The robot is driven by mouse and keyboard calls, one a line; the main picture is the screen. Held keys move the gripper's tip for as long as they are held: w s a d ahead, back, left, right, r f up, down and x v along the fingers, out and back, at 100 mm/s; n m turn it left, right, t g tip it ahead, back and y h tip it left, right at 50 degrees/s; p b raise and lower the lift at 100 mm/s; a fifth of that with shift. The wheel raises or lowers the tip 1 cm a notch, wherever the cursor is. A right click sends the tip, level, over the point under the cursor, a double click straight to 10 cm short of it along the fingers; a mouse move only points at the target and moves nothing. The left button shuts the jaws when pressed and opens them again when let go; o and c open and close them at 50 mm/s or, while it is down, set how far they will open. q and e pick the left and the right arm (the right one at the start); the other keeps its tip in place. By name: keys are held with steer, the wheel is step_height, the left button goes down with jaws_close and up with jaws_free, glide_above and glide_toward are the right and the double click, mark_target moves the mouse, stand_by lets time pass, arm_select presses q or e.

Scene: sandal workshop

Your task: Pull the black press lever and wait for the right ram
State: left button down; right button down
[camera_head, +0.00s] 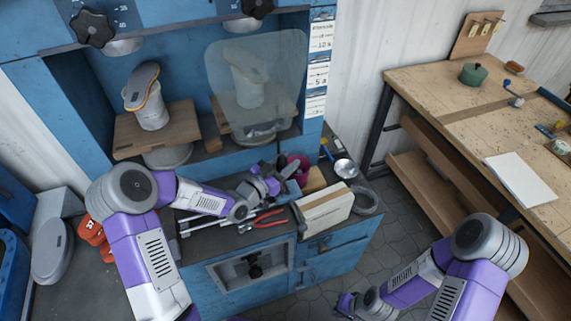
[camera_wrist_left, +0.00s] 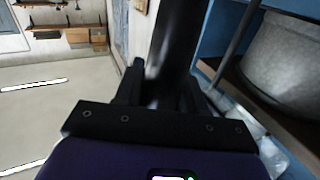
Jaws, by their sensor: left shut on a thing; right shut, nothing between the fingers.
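The blue press (camera_head: 55,85) has two bays. In the right bay a sandal on a white last (camera_head: 247,85) stands behind a translucent guard (camera_head: 285,60). The right ram (camera_head: 241,25) is a grey disc at the top of that bay, apart from the sandal. My left gripper (camera_head: 272,180) is in front of the right bay. In the left wrist view a black press lever (camera_wrist_left: 175,45) stands between the left fingers (camera_wrist_left: 160,88), which are shut on it. In the head view the lever is hard to make out. My right gripper (camera_head: 346,304) is shut and empty, low at the front.
The left bay holds another sandal on a last (camera_head: 148,95) on a wooden board (camera_head: 130,135). Red pliers (camera_head: 262,218), a cardboard box (camera_head: 324,208) and a metal bowl (camera_head: 345,168) lie on the bench below. A wooden workbench (camera_head: 430,85) stands right; floor between is clear.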

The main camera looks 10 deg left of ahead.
arm_select(q)
steer(key=shift+s+d+f+m+t+h+b, duration=0.3)
steer(key=shift+s+d+m+b, duration=0.4)
steer(key=shift+b, duration=1.55)
steer(key=shift+s+d+f+m+t+h+b, duration=0.15)
steer(key=shift+s+d+m+h+b, duration=0.2)
steer(key=shift+s+m+b, duration=1.3)
steer(key=shift+s+d+f+m+t+h+b, duration=0.1)
steer(key=shift+d+f+m+t+h+b, duration=0.35)
steer(key=shift+b, duration=2.4)
steer(key=shift+d+r, duration=0.1)
steer(key=shift+r, duration=0.15)
steer(key=c, duration=0.8)
jaws_free()
steer(key=shift+o, duration=0.2)
steer(key=v, duration=0.7)
steer(key=shift+s+p, duration=0.25)
steer(key=shift+p, duration=0.05)
